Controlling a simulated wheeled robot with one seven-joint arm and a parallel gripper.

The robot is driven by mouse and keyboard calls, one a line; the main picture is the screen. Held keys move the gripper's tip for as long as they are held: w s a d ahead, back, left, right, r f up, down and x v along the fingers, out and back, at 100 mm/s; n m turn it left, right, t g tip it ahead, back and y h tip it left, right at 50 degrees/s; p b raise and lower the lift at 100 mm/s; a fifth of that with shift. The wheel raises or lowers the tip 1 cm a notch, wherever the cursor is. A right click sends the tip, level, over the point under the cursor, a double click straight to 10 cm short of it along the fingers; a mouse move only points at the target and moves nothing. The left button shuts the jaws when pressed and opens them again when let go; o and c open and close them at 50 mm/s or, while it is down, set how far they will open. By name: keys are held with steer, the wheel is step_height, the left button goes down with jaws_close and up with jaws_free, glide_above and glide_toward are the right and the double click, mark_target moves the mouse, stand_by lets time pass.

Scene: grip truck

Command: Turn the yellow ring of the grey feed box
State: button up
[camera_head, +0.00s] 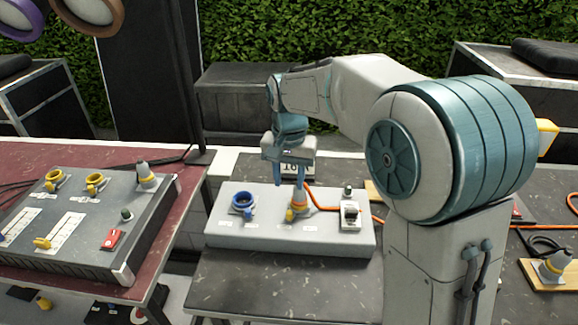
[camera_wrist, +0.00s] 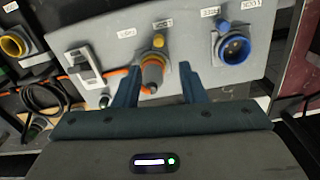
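The grey feed box (camera_head: 232,228) stands on the dark table in the middle of the head view; its panel (camera_wrist: 190,62) fills the upper wrist view. A grey plug (camera_wrist: 152,74) sits in its middle socket, with an orange-yellow ring (camera_wrist: 153,58) around it and a yellow tab (camera_wrist: 158,41) beyond. The ring is partly hidden by my gripper in the head view (camera_head: 298,209). My gripper (camera_wrist: 158,80) is open, one finger on each side of the plug.
A blue socket (camera_wrist: 233,47) and a switch (camera_wrist: 84,68) flank the plug on the panel. Another grey box (camera_head: 82,222) with yellow sockets stands on the red table at left.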

step_height(320, 180, up, 4)
steer(key=shift+f, duration=0.2)
stand_by(0.4)
steer(key=s+d+f+n+t, duration=0.1)
steer(key=s+d+f, duration=0.1)
steer(key=s+d, duration=0.7)
steer(key=s+d+f+n+t, duration=0.1)
steer(key=s+d+f+t, duration=0.1)
steer(key=s+d, duration=0.7)
steer(key=shift+s+f, duration=0.35)
steer(key=shift+s, duration=0.85)
